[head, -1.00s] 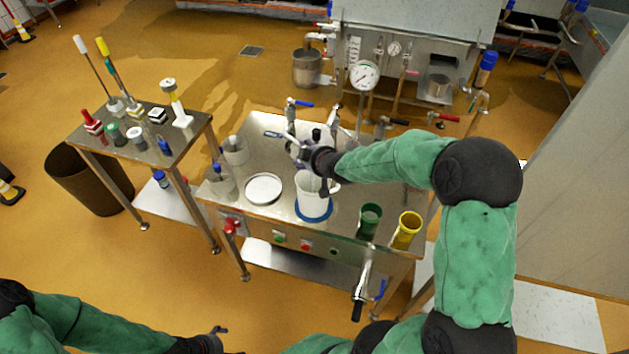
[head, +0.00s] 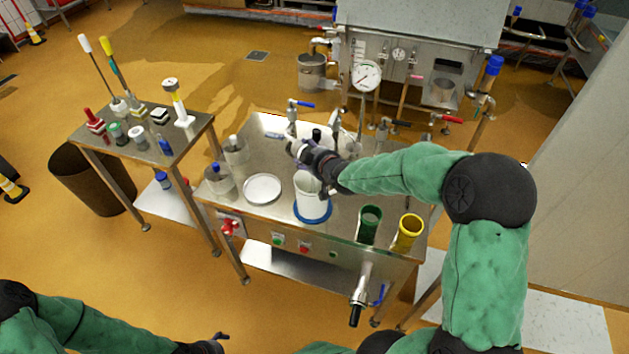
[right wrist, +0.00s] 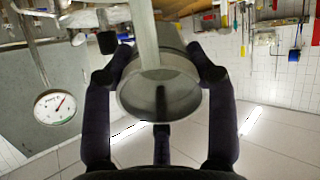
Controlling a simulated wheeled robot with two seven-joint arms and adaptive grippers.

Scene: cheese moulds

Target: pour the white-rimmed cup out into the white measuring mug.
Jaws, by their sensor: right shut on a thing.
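The white measuring mug (head: 310,205) stands upright on a blue round base (head: 328,215) on the steel table. My right gripper (head: 304,154) is above the mug's rim, shut on the white-rimmed cup. In the head view the cup is mostly hidden by the fingers. In the right wrist view the cup (right wrist: 180,98) is a grey vessel between both fingers, its mouth facing the camera. A pale strip (right wrist: 144,35), seemingly poured liquid, runs from its mouth. The mug's inside level cannot be made out. My left gripper (head: 217,341) is low at the bottom edge, away from the table.
A green cup (head: 369,224) and a yellow cup (head: 408,232) stand right of the mug. A white round dish (head: 262,189) and clear containers (head: 220,182) stand left. A gauge (head: 366,75) and valves are behind. A side table (head: 185,150) holds several small items.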

